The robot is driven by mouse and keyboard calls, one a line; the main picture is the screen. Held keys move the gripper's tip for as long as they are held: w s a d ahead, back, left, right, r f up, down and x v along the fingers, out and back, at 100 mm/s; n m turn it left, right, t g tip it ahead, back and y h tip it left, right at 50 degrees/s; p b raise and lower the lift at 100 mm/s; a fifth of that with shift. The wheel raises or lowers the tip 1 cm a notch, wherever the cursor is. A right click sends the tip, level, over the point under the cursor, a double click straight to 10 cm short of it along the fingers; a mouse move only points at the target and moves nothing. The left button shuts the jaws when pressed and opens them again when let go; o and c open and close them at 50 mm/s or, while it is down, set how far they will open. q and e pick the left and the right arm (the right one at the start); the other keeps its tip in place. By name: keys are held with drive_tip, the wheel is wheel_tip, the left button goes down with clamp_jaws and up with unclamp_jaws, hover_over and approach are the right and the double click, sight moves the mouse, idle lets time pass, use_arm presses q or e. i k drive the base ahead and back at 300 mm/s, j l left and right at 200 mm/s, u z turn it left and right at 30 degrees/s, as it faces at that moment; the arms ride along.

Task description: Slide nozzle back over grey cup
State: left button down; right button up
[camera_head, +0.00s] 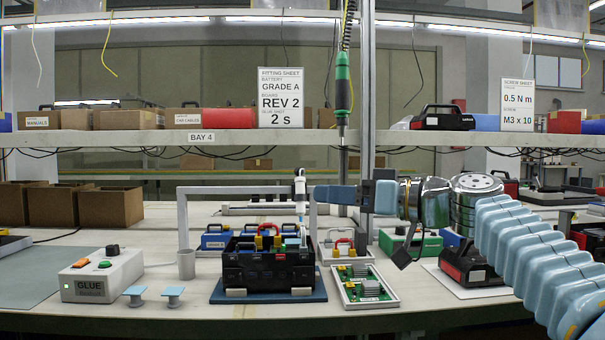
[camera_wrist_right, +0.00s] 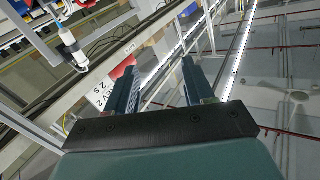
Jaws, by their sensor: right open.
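The grey cup (camera_head: 186,264) stands on the table left of the case, beside the frame's left post. My right gripper (camera_head: 326,193) is right of the nozzle at about its height, fingers pointing left. In the right wrist view the gripper (camera_wrist_right: 158,66) is open with nothing between its fingers, and the nozzle (camera_wrist_right: 73,48) is off to the left, apart from them. My left gripper is not in view.
The glue box (camera_head: 102,275) and two light-blue stands (camera_head: 173,296) are at the front left. A green circuit board tray (camera_head: 363,287) lies right of the case. A green-handled screwdriver (camera_head: 342,85) hangs above. The shelf (camera_head: 230,137) crosses behind.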

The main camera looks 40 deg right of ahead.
sight(299, 187)
drive_tip(key=i+l, duration=0.4)
drive_tip(key=l, duration=0.15)
drive_tip(key=i+l, duration=0.35)
drive_tip(key=l, duration=0.2)
